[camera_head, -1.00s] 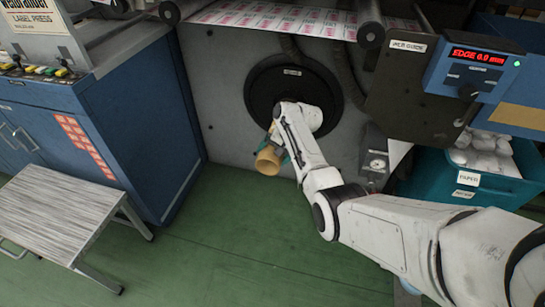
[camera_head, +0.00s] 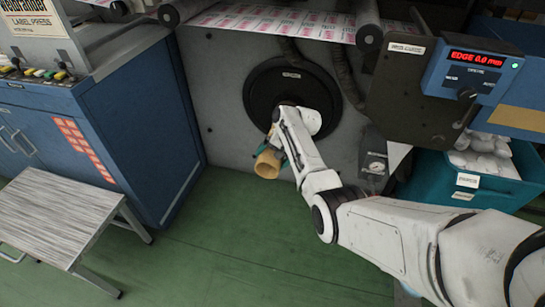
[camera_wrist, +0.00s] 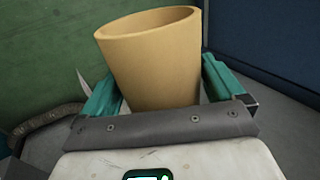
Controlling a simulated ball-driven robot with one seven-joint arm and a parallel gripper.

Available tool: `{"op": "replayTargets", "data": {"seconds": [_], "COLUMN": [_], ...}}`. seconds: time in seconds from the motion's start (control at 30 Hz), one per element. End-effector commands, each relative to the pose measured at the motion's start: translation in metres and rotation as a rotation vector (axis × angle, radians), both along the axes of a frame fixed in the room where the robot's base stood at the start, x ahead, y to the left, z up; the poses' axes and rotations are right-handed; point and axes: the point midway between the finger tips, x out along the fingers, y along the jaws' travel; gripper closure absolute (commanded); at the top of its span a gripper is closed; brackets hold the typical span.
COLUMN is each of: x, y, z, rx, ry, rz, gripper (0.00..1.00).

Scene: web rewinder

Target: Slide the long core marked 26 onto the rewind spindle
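A tan, hollow cardboard core (camera_head: 267,163) is in my gripper in front of the machine face. In the wrist view the core (camera_wrist: 155,62) stands between the teal fingers of my gripper (camera_wrist: 160,92), with its open end toward the top. The fingers lie along both sides of it. No number shows on the core. The round black disc (camera_head: 262,88) on the machine face is behind my wrist. The spindle itself is hidden behind my arm and the core, so I cannot tell whether the core is around it.
A striped-top step stool (camera_head: 60,215) stands at the left beside the blue cabinet (camera_head: 130,120). A teal bin (camera_head: 490,190) with white contents stands at the right. A dark web guide plate (camera_head: 410,90) juts out above. Green floor in front is clear.

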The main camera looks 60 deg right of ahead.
Motion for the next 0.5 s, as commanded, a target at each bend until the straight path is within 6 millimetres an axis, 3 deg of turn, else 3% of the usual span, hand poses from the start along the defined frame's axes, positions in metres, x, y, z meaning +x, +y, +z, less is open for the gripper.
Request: {"op": "replayTargets", "data": {"seconds": [0.27,0.5], "x": [-0.001,-0.012], "y": [0.000,-0.004], "z": [0.000,0.026], "rx": [0.002,0.000], "ry": [0.002,0.000], "rz": [0.000,-0.001], "gripper": [0.00,0.00]}}
